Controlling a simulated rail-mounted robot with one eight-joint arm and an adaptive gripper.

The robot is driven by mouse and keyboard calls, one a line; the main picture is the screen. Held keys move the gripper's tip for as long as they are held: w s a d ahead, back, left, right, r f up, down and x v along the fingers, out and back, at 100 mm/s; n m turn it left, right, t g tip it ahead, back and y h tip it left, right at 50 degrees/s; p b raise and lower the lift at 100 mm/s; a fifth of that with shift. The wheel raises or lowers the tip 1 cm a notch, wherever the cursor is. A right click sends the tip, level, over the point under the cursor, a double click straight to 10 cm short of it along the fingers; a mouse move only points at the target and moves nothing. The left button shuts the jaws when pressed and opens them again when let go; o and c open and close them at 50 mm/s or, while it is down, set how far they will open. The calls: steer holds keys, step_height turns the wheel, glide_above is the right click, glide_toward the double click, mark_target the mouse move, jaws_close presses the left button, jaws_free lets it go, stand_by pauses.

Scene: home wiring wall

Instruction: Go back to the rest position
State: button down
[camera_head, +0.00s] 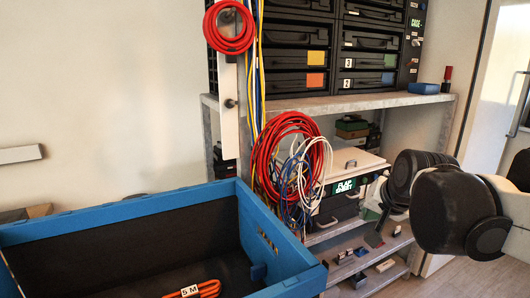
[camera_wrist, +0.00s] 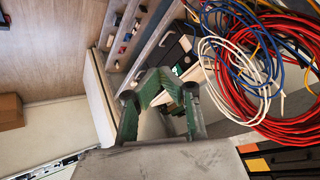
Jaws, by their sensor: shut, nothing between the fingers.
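My gripper (camera_head: 374,238) hangs from my arm at the right of the head view, in front of the lower shelves. In the wrist view my gripper (camera_wrist: 160,88) shows as green and dark fingers, closed with nothing held. It is apart from the cable coils. Part of the shelf behind is hidden by my arm.
A blue crate (camera_head: 120,212) with an orange cable coil marked 5M (camera_head: 192,291) stands at lower left. Red cable coils (camera_head: 283,150) and white cables hang beside the flap chest (camera_head: 346,187). Black drawers (camera_head: 297,57) sit above a grey shelf (camera_head: 330,104). Small parts lie on the lower shelves.

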steer(key=s+a+f+n, duration=0.1)
steer(key=s+f, duration=0.1)
steer(key=s, duration=0.4)
steer(key=s+a+f+n+g, duration=0.1)
steer(key=s+f+n, duration=0.1)
steer(key=s, duration=0.4)
steer(key=s+a+f+n, duration=0.2)
steer(key=s+f, duration=0.1)
steer(key=s, duration=0.3)
steer(key=shift+s+f, duration=0.25)
steer(key=shift+s, duration=0.15)
